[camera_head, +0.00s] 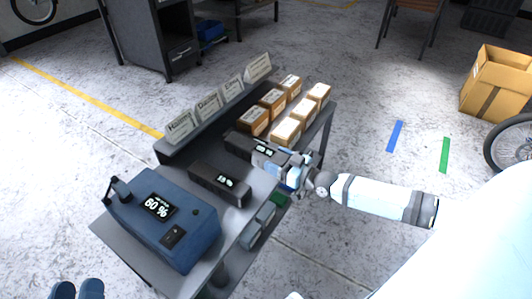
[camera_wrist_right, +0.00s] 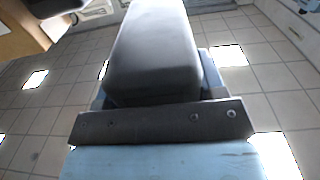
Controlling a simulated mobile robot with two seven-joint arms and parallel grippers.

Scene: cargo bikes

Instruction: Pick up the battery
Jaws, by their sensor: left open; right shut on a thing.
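A dark battery (camera_head: 244,143) with a small lit display is on or just above the middle of the grey cart. My right gripper (camera_head: 284,166) reaches in from the right and is shut on its near end. In the right wrist view the battery (camera_wrist_right: 153,55) fills the middle, held at the gripper's jaw. I cannot tell if it is clear of the cart top. My left gripper (camera_head: 77,289) shows only as two dark blue fingertips, apart, at the lower left edge, away from the cart.
A blue charger box (camera_head: 163,226) reading 60 % stands at the cart's near left. Several small orange and tan boxes (camera_head: 272,103) and name cards (camera_head: 208,104) stand at the far side. A cardboard box (camera_head: 490,88) and a wheel (camera_head: 514,146) are at right. Floor between is clear.

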